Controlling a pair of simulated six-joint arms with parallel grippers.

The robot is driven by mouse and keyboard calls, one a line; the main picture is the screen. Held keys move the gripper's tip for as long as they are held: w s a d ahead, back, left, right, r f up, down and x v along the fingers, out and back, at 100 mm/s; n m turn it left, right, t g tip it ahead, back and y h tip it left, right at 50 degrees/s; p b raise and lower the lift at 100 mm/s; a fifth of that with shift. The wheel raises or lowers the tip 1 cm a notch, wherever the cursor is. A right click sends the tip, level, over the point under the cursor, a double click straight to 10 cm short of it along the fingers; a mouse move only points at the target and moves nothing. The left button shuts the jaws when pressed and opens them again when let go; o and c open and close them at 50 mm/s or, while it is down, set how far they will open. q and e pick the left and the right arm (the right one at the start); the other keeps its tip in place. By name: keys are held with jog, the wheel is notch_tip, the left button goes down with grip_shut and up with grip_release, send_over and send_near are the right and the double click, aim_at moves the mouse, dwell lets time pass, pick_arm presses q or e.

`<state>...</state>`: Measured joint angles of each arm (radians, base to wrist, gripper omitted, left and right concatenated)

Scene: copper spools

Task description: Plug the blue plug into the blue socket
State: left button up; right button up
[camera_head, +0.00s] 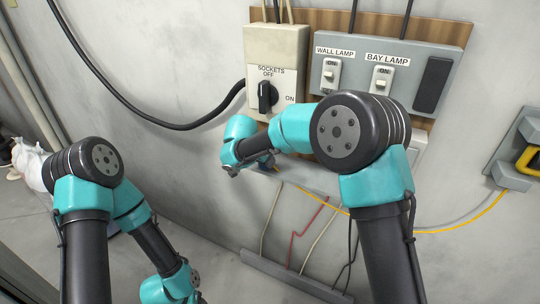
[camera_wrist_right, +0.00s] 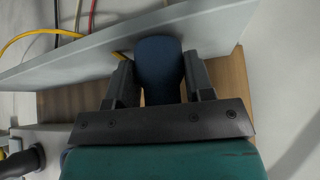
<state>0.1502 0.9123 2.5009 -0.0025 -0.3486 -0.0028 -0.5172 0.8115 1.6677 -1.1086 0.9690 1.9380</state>
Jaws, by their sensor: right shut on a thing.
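My right gripper (camera_wrist_right: 158,76) is shut on the dark blue plug (camera_wrist_right: 160,62), which sits between its two fingers in the right wrist view. The plug's far end is close to a grey strip (camera_wrist_right: 85,62); I cannot tell whether it touches or is seated. In the head view my right gripper (camera_head: 267,163) is at the wall below the SOCKETS switch box, mostly hidden by its own wrist. I cannot make out the blue socket; the gripper and plug may cover it. My left arm reaches down at the lower left, and its gripper is out of the picture.
The SOCKETS box (camera_head: 275,55) with a black rotary knob (camera_head: 267,96) is above the gripper. A lamp switch panel (camera_head: 395,55) is to its right. Red, pale, black and yellow wires (camera_head: 450,230) hang below. A thick black cable (camera_head: 160,124) loops at left.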

jog(key=s+a, duration=0.9)
jog(key=s, duration=0.1)
jog(key=shift+s, duration=0.4)
jog(key=shift+d, duration=0.15)
